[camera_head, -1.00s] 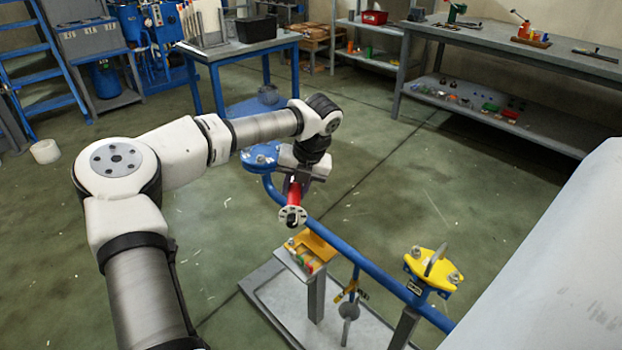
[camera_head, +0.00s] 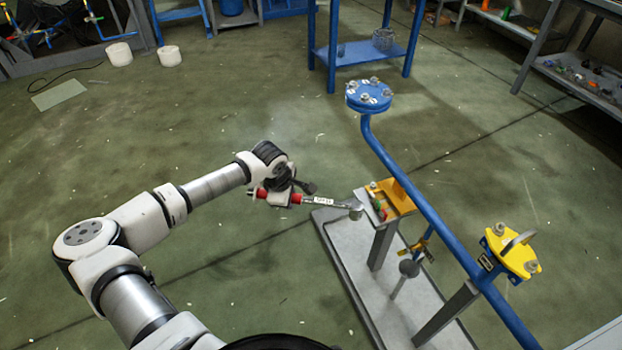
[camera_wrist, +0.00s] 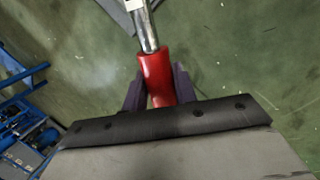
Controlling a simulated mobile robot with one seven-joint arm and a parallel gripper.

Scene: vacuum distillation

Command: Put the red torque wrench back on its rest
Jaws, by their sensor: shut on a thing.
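The red torque wrench (camera_head: 318,200) has a red handle and a silver shaft, and it lies roughly level in my gripper (camera_head: 280,197). Its shaft points right, and its head end appears in front of the small grey ledge below the orange bracket; I cannot tell if they touch. In the wrist view the dark fingers of my gripper (camera_wrist: 158,92) are shut around the red handle (camera_wrist: 155,70), with the shaft running up out of the picture. I cannot make out a rest for the wrench in these views.
A blue pipe (camera_head: 430,215) with a blue flange (camera_head: 369,95) runs above a grey base plate (camera_head: 350,275). An orange bracket (camera_head: 400,197) and a yellow clamp (camera_head: 512,252) are on this stand. A blue table (camera_head: 350,57) is behind. Open green floor lies left.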

